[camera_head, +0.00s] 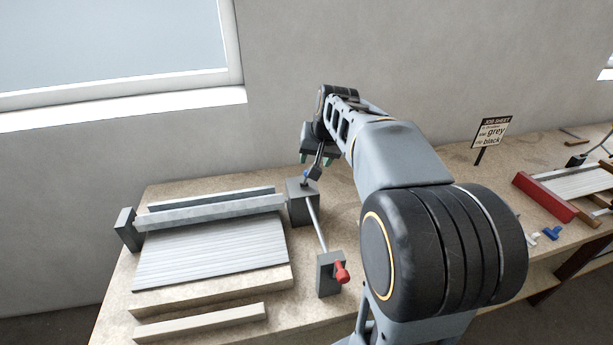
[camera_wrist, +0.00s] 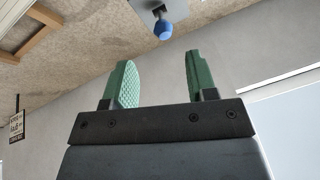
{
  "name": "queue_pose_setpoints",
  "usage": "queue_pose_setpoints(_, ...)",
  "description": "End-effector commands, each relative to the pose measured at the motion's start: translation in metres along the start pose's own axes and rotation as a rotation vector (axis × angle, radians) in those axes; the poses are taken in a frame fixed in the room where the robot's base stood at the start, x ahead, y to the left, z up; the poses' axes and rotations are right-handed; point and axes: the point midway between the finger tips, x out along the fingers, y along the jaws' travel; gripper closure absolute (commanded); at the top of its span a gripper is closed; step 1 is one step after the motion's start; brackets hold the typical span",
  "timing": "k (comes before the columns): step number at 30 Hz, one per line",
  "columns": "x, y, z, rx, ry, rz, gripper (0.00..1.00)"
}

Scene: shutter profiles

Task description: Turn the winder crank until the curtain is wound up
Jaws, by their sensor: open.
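The curtain (camera_head: 210,254), a pale ribbed slatted sheet, lies flat on the bench, below a long grey roller bar (camera_head: 212,212). A grey block (camera_head: 300,203) at the bar's right end carries a small blue knob (camera_head: 307,174). A thin rod (camera_head: 317,225) runs from there to a nearer grey block (camera_head: 325,274) with a red handle (camera_head: 342,272). My gripper (camera_head: 316,160) is above the blue knob, partly hidden by my arm. In the wrist view its green fingers (camera_wrist: 158,68) are open and empty. The blue knob (camera_wrist: 163,28) shows beyond the fingertips, apart from them.
A pale strip (camera_head: 197,322) lies at the bench's front. A job sheet sign (camera_head: 491,132) stands at the back right. A red-sided frame (camera_head: 543,198) and small blue and white pieces (camera_head: 550,233) lie to the right. The wall and window are behind.

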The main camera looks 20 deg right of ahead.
Motion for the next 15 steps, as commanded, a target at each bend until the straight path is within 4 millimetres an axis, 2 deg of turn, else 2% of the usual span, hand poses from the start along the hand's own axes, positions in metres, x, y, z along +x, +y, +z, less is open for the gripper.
queue_pose_setpoints(6, 0.044, -0.004, 0.002, -0.008, -0.008, -0.002, 0.48)
queue_pose_setpoints(15, 0.087, -0.003, 0.002, -0.007, -0.005, -0.001, 0.48)
